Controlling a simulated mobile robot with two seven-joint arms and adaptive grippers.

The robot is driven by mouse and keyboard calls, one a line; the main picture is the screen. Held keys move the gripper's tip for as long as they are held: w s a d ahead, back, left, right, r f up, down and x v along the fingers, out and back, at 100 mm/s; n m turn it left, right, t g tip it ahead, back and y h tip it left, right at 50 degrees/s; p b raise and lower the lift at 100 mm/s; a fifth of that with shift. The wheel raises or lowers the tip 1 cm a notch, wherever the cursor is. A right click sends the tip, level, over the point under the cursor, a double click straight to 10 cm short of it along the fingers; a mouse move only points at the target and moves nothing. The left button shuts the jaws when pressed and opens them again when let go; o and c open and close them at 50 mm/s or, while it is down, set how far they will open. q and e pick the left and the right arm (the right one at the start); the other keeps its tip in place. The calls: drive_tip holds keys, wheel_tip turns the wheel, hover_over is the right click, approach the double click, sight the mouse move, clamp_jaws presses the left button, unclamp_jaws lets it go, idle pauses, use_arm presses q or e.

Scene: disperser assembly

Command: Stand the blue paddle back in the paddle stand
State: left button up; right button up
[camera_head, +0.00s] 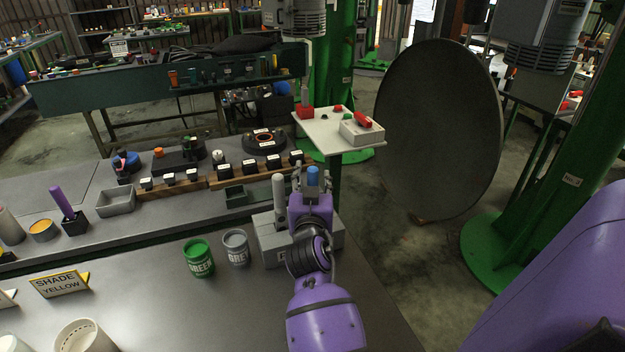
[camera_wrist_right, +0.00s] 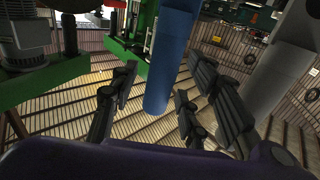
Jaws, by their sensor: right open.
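The blue paddle's handle (camera_head: 313,174) stands upright at the paddle stand. The grey paddle stand (camera_head: 267,240) is on the near table and is partly hidden behind my right arm. A grey paddle (camera_head: 279,190) stands upright in it, left of the blue one. My right gripper (camera_head: 312,182) is open, with its fingers on either side of the blue handle. In the right wrist view the blue handle (camera_wrist_right: 170,65) is between the open fingers (camera_wrist_right: 158,92), with gaps visible. The blue paddle's lower end is hidden, so I cannot tell how it is seated. My left gripper is out of view.
A green can (camera_head: 199,262) and a grey can (camera_head: 236,248) stand left of the stand. A shade yellow sign (camera_head: 60,284) is further left. A purple paddle (camera_head: 63,201) stands in a black holder. A large dark disc (camera_head: 440,130) and green columns are beyond the table's right edge.

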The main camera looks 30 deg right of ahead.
drive_tip(key=v, duration=0.7)
drive_tip(key=shift+s+a, duration=0.2)
idle(0.4)
